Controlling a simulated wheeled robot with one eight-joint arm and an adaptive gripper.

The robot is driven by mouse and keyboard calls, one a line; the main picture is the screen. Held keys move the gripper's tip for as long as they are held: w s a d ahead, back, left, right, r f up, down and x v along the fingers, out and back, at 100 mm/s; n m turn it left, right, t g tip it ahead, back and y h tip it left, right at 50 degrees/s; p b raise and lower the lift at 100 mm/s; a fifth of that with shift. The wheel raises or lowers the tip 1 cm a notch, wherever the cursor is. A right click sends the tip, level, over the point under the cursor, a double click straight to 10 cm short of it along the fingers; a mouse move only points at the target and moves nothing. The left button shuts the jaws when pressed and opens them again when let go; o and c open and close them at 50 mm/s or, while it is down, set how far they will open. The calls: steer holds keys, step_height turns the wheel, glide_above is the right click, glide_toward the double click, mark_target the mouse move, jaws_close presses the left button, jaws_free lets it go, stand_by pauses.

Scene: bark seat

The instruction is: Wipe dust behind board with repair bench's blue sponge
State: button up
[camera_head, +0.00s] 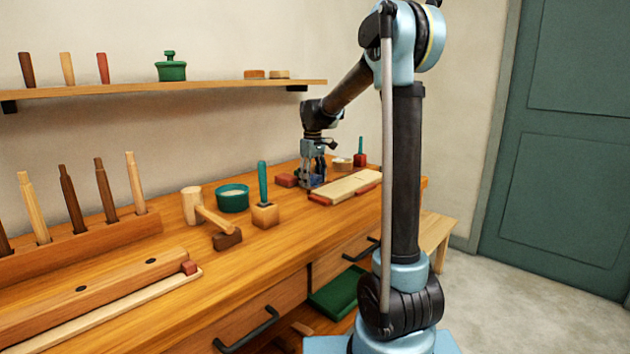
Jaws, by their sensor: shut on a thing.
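My gripper (313,181) is low over the far part of the workbench (262,250), beside the left end of a pale board (350,187) that lies flat with red blocks at its edges. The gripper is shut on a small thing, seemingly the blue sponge. The fingers hide most of it, and its shape is too small to make out. I cannot make out dust behind the board from here.
A red block (287,180) lies just left of my gripper. A small bowl (342,164) and a red block with a green handle (360,153) stand behind the board. A green-handled wooden block (265,209), green bowl (233,198) and mallet (194,206) stand nearer.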

steer(key=shift+w+d, duration=1.75)
steer(key=shift+w, duration=0.05)
steer(key=shift+s+a+f, duration=0.1)
steer(key=shift+s+a, duration=1.7)
steer(key=shift+s, duration=0.05)
steer(key=shift+r, duration=3.05)
